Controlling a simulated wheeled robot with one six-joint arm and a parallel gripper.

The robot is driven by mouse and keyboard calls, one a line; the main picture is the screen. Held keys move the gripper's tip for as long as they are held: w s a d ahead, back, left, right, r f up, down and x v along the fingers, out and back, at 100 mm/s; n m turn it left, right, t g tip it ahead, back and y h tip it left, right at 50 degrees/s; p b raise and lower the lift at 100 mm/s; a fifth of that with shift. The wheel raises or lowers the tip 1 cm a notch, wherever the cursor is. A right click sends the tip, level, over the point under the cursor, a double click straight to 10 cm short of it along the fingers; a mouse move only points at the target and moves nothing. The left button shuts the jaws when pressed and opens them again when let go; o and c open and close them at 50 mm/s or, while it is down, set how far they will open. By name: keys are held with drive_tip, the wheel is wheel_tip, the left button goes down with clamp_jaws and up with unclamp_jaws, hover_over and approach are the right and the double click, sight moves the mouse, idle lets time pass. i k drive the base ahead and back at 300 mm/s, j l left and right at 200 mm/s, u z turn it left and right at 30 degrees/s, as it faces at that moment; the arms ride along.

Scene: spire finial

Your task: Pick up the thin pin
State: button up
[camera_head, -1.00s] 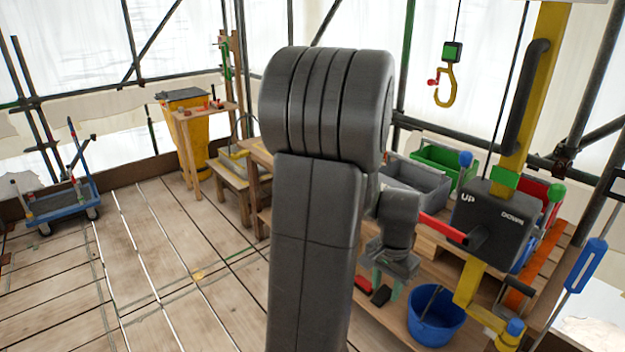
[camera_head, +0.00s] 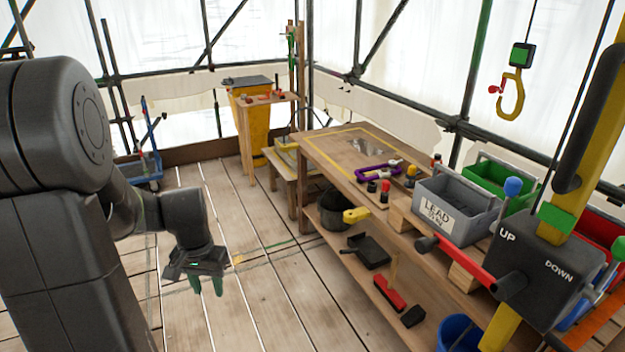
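My gripper (camera_head: 206,284) hangs at the lower left, pointing down over the plank floor, left of the workbench (camera_head: 322,152). Its two green fingers look slightly apart, with nothing visible between them. I cannot make out a thin pin for certain. Small items stand on the bench: a purple U-shaped piece (camera_head: 377,173), red-and-black pieces (camera_head: 385,190) and a yellow-and-dark piece (camera_head: 411,174). They are too small to tell whether one is the pin. My gripper is well apart from all of them.
A grey bin labelled LEAD (camera_head: 437,212) and a green bin (camera_head: 488,180) stand on the bench. An UP/DOWN control box (camera_head: 540,255) with red handle fills the right. A hook (camera_head: 511,95) hangs above. The left plank floor (camera_head: 262,290) is clear.

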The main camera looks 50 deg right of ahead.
sight(385, 184)
drive_tip(key=u, duration=0.9)
drive_tip(key=l+u, duration=0.1)
drive_tip(key=u, duration=2.2)
drive_tip(key=k+u, duration=0.1)
drive_tip(key=u, duration=0.35)
drive_tip(key=k+l+u, duration=0.15)
drive_tip(key=k+u, duration=0.15)
drive_tip(key=k, duration=0.3)
drive_tip(key=k+u, duration=0.3)
drive_tip(key=k, duration=0.25)
drive_tip(key=k+z, duration=0.6)
drive_tip(key=z, duration=0.2)
drive_tip(key=k+z, duration=0.1)
drive_tip(key=z, duration=0.4)
drive_tip(key=k+z, duration=0.15)
drive_tip(key=z, duration=0.35)
drive_tip(key=k+z, duration=0.1)
drive_tip(key=z, duration=0.35)
drive_tip(key=k+l+z, duration=0.1)
drive_tip(key=z, duration=3.35)
